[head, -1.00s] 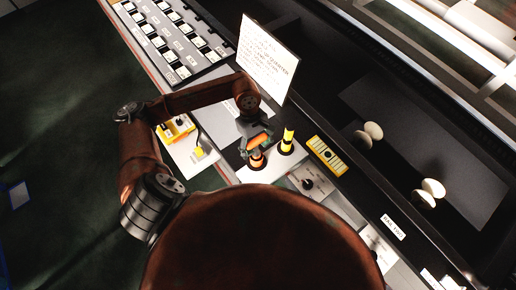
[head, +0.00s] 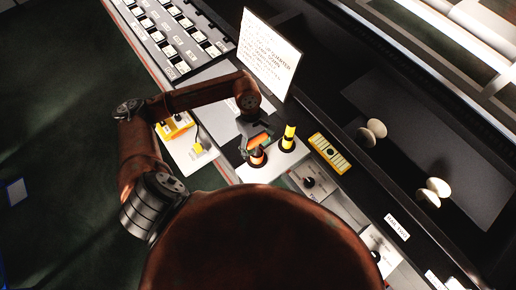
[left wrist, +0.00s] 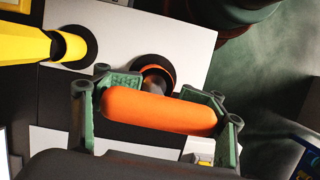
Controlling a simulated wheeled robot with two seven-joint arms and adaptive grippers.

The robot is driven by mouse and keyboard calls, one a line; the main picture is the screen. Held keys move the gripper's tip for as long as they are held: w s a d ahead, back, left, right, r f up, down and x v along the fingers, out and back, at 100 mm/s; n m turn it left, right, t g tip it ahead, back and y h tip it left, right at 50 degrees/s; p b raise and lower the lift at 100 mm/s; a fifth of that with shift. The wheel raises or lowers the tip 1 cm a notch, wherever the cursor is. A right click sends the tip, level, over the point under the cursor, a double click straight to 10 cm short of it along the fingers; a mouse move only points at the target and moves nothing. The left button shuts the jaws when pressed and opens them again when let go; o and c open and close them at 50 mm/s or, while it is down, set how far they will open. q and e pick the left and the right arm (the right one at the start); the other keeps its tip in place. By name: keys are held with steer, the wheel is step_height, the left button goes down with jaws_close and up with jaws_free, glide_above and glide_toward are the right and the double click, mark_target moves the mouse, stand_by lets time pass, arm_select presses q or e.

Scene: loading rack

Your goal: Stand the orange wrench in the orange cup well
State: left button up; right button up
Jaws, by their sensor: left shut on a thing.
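The orange wrench (left wrist: 160,110) shows a thick orange handle lying crosswise between the green fingers of my left gripper (left wrist: 155,100), which is shut on it. In the head view the gripper (head: 257,137) holds the wrench (head: 260,141) just above the orange cup well (head: 257,159). In the left wrist view the well (left wrist: 157,63), a dark cup with an orange ring, is right behind the handle. A short grey part shows between handle and well; I cannot tell whether it is inside. My right gripper is not in view.
A yellow tool (head: 290,133) stands in the neighbouring well on the same white plate (head: 264,174). A yellow slotted block (head: 329,153) lies to the right, a knob panel (head: 314,182) below it. A white sign (head: 268,55) stands behind. Pale rounded objects (head: 371,131) lie at right.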

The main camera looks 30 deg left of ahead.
mark_target(256, 138)
arm_select(q)
steer(key=shift+f+b, duration=0.25)
steer(key=shift+b, duration=0.15)
stand_by(0.4)
steer(key=o, duration=2.3)
steer(key=shift+c, duration=0.2)
steer(key=v, duration=1.2)
